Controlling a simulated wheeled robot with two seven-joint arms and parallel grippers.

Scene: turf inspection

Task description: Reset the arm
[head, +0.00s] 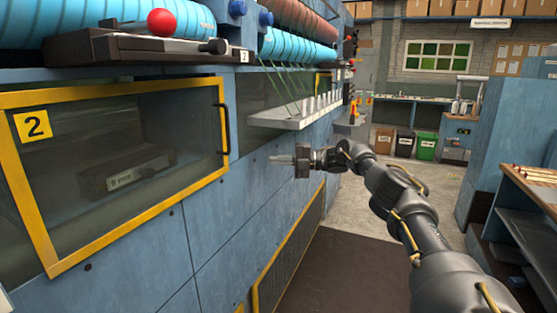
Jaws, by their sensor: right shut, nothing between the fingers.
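My right arm comes in from the lower right and reaches toward the blue machine wall on the left. Its gripper (281,159) is shut and empty, with the fingers pointing left. It is in front of the blue panels, below the white shelf and to the right of the yellow-framed window. Whether the fingertips touch the panel cannot be told. My left gripper is not in view.
A yellow-framed window (112,253) marked 2 has a dark handle on its right. Above it is a lever with a red ball (162,22). A white shelf (290,120) juts out above my right gripper. A workbench (531,185) stands at right. Dark floor (335,270) lies between.

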